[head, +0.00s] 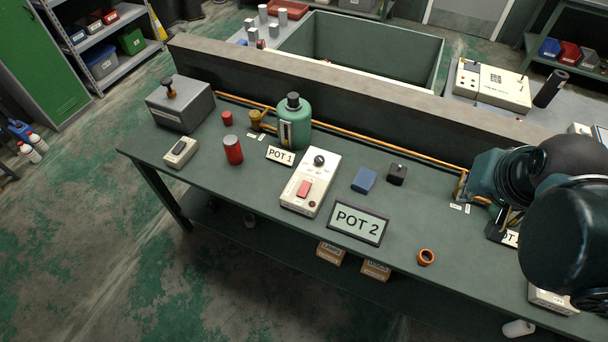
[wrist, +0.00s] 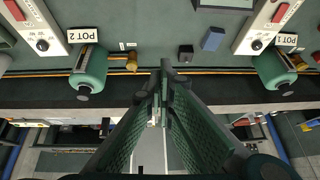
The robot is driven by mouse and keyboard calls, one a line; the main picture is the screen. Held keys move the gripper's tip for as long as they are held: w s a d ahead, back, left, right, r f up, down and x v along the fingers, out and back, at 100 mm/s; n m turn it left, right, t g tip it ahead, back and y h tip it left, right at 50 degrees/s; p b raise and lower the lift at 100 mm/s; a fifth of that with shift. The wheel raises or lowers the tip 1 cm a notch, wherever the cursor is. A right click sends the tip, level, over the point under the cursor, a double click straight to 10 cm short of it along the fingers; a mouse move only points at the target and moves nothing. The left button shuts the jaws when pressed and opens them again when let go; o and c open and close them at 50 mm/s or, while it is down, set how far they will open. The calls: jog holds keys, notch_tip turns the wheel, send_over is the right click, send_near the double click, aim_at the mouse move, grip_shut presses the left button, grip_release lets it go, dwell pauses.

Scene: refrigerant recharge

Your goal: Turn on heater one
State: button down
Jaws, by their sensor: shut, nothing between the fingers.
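The heater beside the POT 1 sign (head: 280,155) is a white box (head: 293,203) with a red rocker switch (head: 304,188) and a black knob (head: 320,160). I cannot tell which way the rocker is set. In the wrist view this heater (wrist: 250,38) is at the upper right, close to the green pot (wrist: 275,68). That pot also shows in the head view (head: 296,130). My gripper (wrist: 165,75) is shut and empty in the wrist view, between the two pots and apart from the heater. My dark arm hides it in the head view.
A second white heater (wrist: 38,22) and green pot (wrist: 88,70) stand at left in the wrist view. A POT 2 plaque (head: 358,222), blue block (head: 364,180), dark block (head: 397,174) and copper ring (head: 426,257) are on the bench. A low wall (head: 330,86) runs behind.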

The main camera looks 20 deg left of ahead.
jog(key=w+a+g+p, duration=0.1)
jog(key=w+a, duration=0.4)
jog(key=a, duration=0.5)
jog(key=g+p, duration=0.3)
send_over(304, 181)
jog(key=s, duration=0.2)
notch_tip(304, 181, down, 12)
jog(key=f, duration=0.1)
jog(key=shift+s+r+h, duration=0.15)
jog(key=shift+r+h, duration=0.1)
jog(key=shift+h, duration=0.15)
jog(key=shift+f, duration=0.15)
jog(key=shift+w+f+b, duration=0.2)
jog(key=shift+w+f, duration=0.15)
jog(key=shift+f, duration=1.9)
jog(key=shift+w+f+b, duration=0.25)
jog(key=shift+w+f, duration=0.15)
jog(key=shift+f, duration=1.85)
jog(key=shift+w+f+b, duration=0.2)
jog(key=shift+w+f, duration=0.15)
jog(key=shift+f, duration=1.9)
jog(key=shift+f, duration=0.1)
